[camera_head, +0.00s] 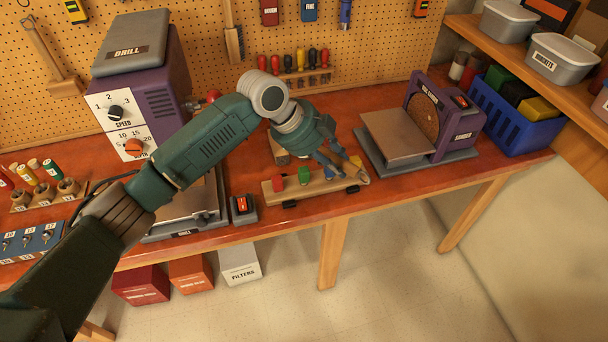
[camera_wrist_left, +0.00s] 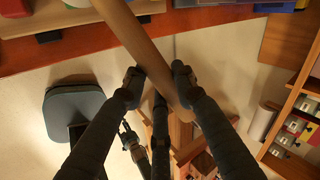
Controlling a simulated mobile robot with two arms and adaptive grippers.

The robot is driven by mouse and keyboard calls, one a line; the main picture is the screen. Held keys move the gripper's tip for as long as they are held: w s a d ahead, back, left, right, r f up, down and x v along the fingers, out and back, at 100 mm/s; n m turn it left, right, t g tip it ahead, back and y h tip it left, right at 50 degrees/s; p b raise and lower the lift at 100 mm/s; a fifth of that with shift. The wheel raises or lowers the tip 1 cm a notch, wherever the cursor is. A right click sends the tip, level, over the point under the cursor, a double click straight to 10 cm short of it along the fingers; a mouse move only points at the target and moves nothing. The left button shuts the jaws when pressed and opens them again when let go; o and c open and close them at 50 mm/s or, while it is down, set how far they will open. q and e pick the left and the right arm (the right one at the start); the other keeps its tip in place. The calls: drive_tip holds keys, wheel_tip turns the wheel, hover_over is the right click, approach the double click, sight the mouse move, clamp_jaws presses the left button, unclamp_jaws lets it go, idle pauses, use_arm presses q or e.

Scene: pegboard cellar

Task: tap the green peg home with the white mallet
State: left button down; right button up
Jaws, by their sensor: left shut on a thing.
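The green peg (camera_head: 304,174) stands in a wooden peg bench (camera_head: 325,187) on the workbench, between a red peg (camera_head: 278,183) and my left gripper. My left gripper (camera_head: 345,167) is over the right part of the peg bench. In the left wrist view my left gripper (camera_wrist_left: 158,88) is shut on a light wooden handle (camera_wrist_left: 135,38), apparently the mallet's. The mallet's white head cannot be made out clearly. What seems to be my right gripper (camera_wrist_left: 124,130) is small and dark in the left wrist view; its fingers are unclear.
A purple disc sander (camera_head: 458,132) stands right of the peg bench and a purple drill press (camera_head: 160,93) left of it. A small red switch box (camera_head: 243,208) sits near the front edge. A blue crate (camera_head: 515,118) is at far right.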

use_arm(q)
wheel_tip(320, 180, down, 8)
drive_tip(key=b, duration=0.5)
use_arm(e)
wheel_tip(320, 180, down, 5)
use_arm(q)
wheel_tip(320, 180, up, 6)
drive_tip(key=p, duration=0.5)
drive_tip(key=shift+r+p, duration=0.25)
drive_tip(key=shift+p, duration=0.1)
drive_tip(key=shift+f, duration=0.1)
use_arm(e)
wheel_tip(320, 180, up, 5)
drive_tip(key=shift+f, duration=0.1)
drive_tip(key=shift+d, duration=0.1)
use_arm(q)
drive_tip(key=shift+d+r+p, duration=0.1)
drive_tip(key=shift+r+p, duration=0.45)
drive_tip(key=shift+r, duration=0.35)
use_arm(e)
drive_tip(key=shift+r, duration=0.6)
use_arm(q)
drive_tip(key=shift+f, duration=0.2)
